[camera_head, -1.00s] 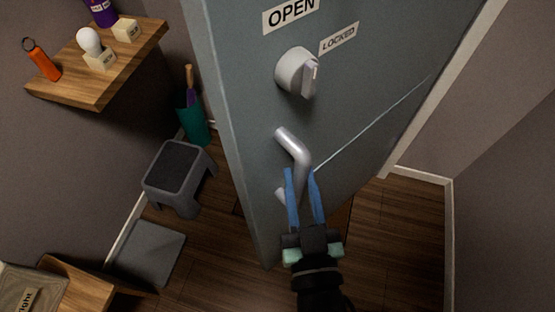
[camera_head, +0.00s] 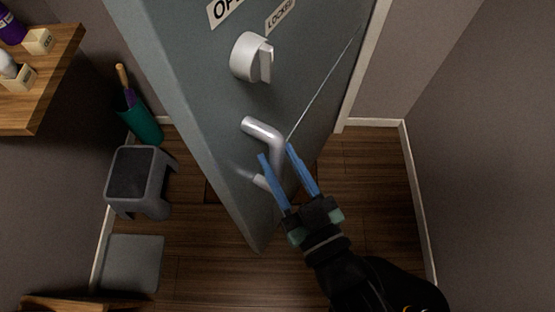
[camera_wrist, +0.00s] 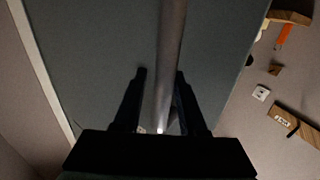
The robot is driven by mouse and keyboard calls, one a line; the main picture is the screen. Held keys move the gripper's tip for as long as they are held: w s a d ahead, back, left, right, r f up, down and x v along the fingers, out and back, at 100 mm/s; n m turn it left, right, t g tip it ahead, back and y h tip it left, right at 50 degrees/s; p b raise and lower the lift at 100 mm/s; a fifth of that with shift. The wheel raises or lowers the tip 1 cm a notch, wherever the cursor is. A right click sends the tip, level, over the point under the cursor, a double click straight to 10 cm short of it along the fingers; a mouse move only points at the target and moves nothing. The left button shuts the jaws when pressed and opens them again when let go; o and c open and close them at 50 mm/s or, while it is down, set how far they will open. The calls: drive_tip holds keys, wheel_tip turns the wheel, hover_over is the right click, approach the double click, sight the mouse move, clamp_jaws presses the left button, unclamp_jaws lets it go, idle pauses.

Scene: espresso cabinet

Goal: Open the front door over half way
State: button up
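The grey-blue front door (camera_head: 185,75) stands ajar at an angle, with its free edge towards the lower left and floor visible on both sides. Its metal pull handle (camera_head: 264,131) is near that edge, below a round lock knob (camera_head: 251,57). My gripper (camera_head: 276,151) has its two blue fingers spread apart at the handle's upright bar. In the wrist view, the bar (camera_wrist: 171,45) runs between the dark fingers (camera_wrist: 161,72), with a gap visible beside it. The lower part of the bar is partly hidden by the fingers.
A grey step stool (camera_head: 140,180), a teal umbrella holder (camera_head: 142,126) and a grey mat (camera_head: 131,264) stand left of the door. A wooden shelf (camera_head: 50,85) is at upper left. Bare wood floor (camera_head: 375,190) and a wall (camera_head: 490,170) lie at right.

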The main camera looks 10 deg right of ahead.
drive_tip(key=shift+o, duration=1)
drive_tip(key=p+v, duration=0.6)
drive_tip(key=v, duration=0.7)
